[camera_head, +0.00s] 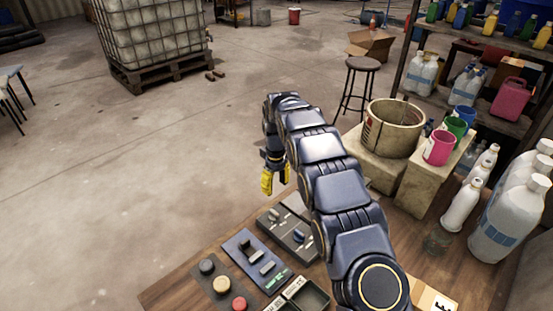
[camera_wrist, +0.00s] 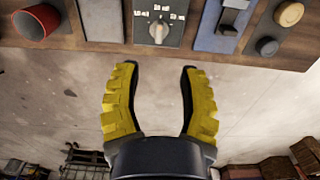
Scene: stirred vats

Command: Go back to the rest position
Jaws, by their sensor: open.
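My gripper (camera_head: 275,178) hangs from the far end of my dark blue arm, just beyond the table's far edge on the left side. In the wrist view my gripper (camera_wrist: 158,92) shows two yellow ribbed fingers standing wide apart with nothing between them. The fingers point toward the edge of the wooden table (camera_head: 180,290). A grey dial panel (camera_wrist: 158,32) with a light knob lies on the table past the fingertips. My arm hides part of the table and some of its panels.
A large vat (camera_head: 393,128) stands on a block at right, with a pink cup (camera_head: 439,148) beside it. White bottles (camera_head: 462,205) line the right side. A blue switch panel (camera_head: 257,262) and round buttons (camera_head: 221,285) sit at the front. Floor is free at left.

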